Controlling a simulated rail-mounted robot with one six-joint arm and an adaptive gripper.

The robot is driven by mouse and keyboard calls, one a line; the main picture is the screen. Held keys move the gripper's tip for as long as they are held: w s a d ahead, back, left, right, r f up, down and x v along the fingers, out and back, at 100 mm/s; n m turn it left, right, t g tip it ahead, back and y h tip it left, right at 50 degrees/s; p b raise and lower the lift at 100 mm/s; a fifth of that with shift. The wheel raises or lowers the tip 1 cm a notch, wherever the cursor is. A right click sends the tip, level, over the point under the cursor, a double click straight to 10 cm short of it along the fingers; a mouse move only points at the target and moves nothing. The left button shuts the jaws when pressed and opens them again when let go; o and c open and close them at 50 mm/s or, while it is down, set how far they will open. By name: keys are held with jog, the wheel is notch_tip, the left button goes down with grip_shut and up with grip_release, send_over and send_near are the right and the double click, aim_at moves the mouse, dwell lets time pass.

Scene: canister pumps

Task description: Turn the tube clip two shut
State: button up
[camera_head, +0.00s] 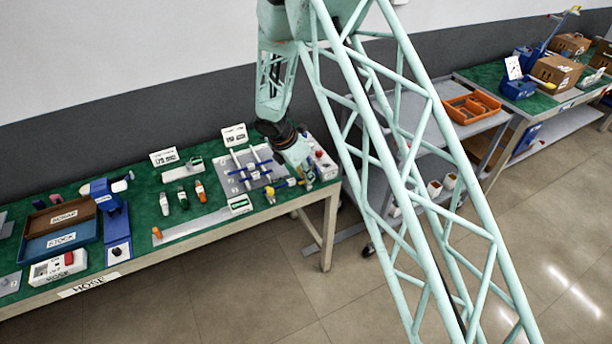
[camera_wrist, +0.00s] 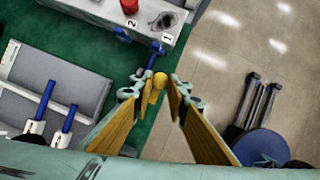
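My gripper (camera_wrist: 160,90) points down over the right end of the green bench, with its yellow-padded fingers apart. In the head view my gripper (camera_head: 305,178) is small and partly hidden by its own body. A yellow knob (camera_wrist: 159,82) shows between the fingertips, with a blue fitting (camera_wrist: 156,48) just beyond it. I cannot tell whether the fingers touch the knob. Two blue levers with white bases, one (camera_wrist: 44,96) and another (camera_wrist: 72,116), are at the left on a grey plate (camera_wrist: 88,88). I cannot tell which part is tube clip two.
A white box (camera_wrist: 150,28) with a red button and a grey dial, marked 2 and 1, stands past the fingertips.

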jog(key=shift+c, duration=0.7)
jog(key=shift+m, duration=0.4)
jog(key=shift+w+a+m+g+h+p, duration=0.15)
jog(key=shift+m+g+p, duration=0.15)
jog(key=shift+m, duration=0.25)
jog(key=shift+w+m+g+h+p, duration=0.1)
jog(key=shift+m+g+h+p, duration=0.1)
jog(key=shift+m+p, duration=0.25)
jog(key=m+g, duration=0.1)
jog(key=m, duration=0.1)
jog(key=m+g, duration=0.1)
jog(key=m, duration=0.2)
jog(key=shift+w+m, duration=0.2)
jog(key=shift+m, duration=0.1)
jog(key=m, duration=0.2)
jog(key=m+g, duration=0.1)
jog(key=m+g+b, duration=0.1)
jog(key=m, duration=0.1)
jog(key=shift+w+f+m, duration=0.1)
jog(key=shift+w+m, duration=0.15)
jog(key=shift+m, duration=0.05)
jog(key=m, duration=0.2)
jog(key=m+g+y, duration=0.1)
jog(key=m, duration=0.1)
jog(key=shift+w+g, duration=0.1)
jog(key=shift+g, duration=0.2)
